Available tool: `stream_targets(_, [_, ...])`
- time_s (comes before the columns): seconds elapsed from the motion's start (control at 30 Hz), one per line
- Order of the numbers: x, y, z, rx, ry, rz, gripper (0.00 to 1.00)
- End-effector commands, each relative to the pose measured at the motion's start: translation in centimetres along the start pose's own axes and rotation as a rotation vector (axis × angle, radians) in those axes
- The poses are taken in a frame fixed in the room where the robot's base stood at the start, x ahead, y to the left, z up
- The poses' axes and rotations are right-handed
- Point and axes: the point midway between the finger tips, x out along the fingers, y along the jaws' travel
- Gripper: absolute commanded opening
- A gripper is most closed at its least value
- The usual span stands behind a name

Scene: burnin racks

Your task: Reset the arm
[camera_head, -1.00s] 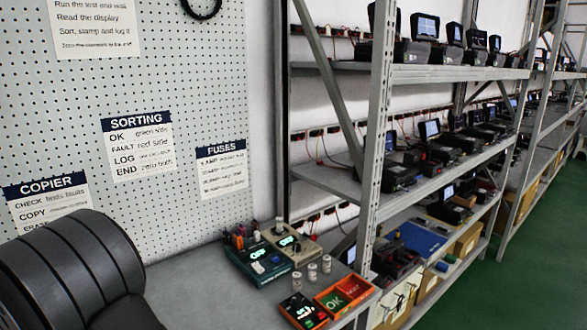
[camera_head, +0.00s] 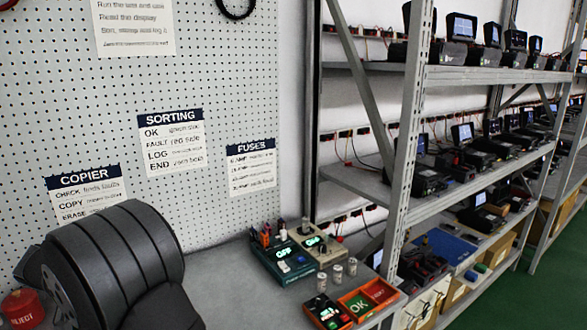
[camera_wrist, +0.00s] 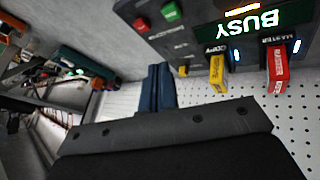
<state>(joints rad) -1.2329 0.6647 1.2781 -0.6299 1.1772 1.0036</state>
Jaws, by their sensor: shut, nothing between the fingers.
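My gripper (camera_wrist: 161,88) shows in the wrist view with its blue fingers together and nothing between them. It points toward a grey copier box with a lit BUSY display (camera_wrist: 255,20). A yellow stick (camera_wrist: 218,75) and a red stick (camera_wrist: 278,68) stand in its COPY and MASTER slots. The fingers are apart from both sticks. A green button (camera_wrist: 169,10) and a red button (camera_wrist: 141,24) sit on the same box. In the head view my dark arm link fills the lower left, and my gripper is hidden.
A red REJECT container (camera_head: 22,308) stands at the lower left. On the bench are a teal device (camera_head: 284,265), a beige device (camera_head: 318,245), several small cylinders and red-green OK trays (camera_head: 362,303). Metal shelves (camera_head: 412,130) stand right; a pegboard (camera_head: 215,60) stands behind.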

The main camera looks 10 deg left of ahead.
Motion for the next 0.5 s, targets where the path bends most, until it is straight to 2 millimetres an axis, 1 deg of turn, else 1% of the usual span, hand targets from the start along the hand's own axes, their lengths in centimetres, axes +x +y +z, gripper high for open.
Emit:
stream_targets(0.23, [0.3,-1.4,0.5,0.148,-0.151,-0.064,0.0])
stream_targets(0.5, [0.0,-3.3,0.8,0.294,-0.319,-0.137,0.0])
